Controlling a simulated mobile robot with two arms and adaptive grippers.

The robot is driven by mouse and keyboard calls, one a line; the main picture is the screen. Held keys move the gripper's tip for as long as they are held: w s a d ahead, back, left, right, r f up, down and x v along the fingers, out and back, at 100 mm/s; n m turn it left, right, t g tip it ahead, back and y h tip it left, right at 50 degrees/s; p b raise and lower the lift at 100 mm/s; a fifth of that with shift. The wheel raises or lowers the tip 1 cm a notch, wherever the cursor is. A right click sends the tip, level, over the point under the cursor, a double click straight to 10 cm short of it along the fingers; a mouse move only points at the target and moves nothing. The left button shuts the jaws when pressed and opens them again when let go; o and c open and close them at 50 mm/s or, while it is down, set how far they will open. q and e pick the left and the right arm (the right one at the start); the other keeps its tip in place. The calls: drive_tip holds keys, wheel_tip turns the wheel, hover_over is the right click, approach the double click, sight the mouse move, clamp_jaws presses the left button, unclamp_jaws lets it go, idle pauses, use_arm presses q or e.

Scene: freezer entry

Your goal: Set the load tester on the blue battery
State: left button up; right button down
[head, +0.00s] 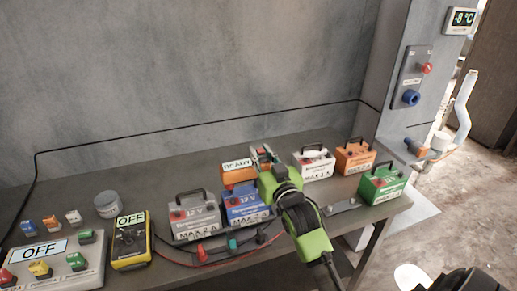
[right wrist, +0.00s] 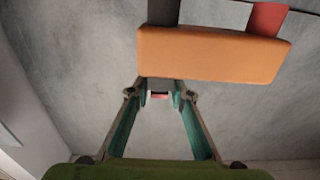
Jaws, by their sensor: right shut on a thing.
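The load tester (head: 238,173) is an orange box with a READY display, above the back of the blue battery (head: 245,208) in the head view. My right gripper (head: 262,155) is beside it, shut on it; the held part is mostly hidden by the fingers. In the right wrist view the tester's orange body (right wrist: 213,54) shows with a dark and a red prong, beyond the closed fingertips (right wrist: 160,94). Whether the tester touches the battery I cannot tell. The blue battery stands upright, labelled 12 V, its right side partly hidden by my gripper. My left gripper is not in view.
A grey battery (head: 195,220) stands close left of the blue one. White (head: 314,164), orange (head: 355,157) and green (head: 381,187) batteries stand to the right. A yellow meter (head: 130,243) and a switch panel (head: 60,265) reading OFF are at left. Cables lie along the front.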

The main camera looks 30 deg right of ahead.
sight(265, 168)
drive_tip(key=shift+r, duration=0.15)
drive_tip(key=shift+s+d, duration=0.35)
drive_tip(key=shift+d, duration=0.05)
drive_tip(key=shift+w+a+p, duration=0.2)
drive_tip(key=shift+p, duration=0.1)
drive_tip(key=shift+s+f+b, duration=0.1)
drive_tip(key=shift+f+b, duration=0.45)
drive_tip(key=shift+f, duration=0.15)
drive_tip(key=shift+f+b, duration=0.7)
drive_tip(key=shift+f, duration=0.6)
use_arm(q)
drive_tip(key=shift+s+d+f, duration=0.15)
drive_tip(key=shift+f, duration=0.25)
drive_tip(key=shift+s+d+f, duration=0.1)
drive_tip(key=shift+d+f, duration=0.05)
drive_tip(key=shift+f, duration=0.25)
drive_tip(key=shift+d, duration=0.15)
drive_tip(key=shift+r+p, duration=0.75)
drive_tip(key=shift+p, duration=0.05)
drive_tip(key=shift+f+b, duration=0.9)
drive_tip(key=shift+b, duration=0.05)
use_arm(e)
drive_tip(key=shift+f, duration=1.35)
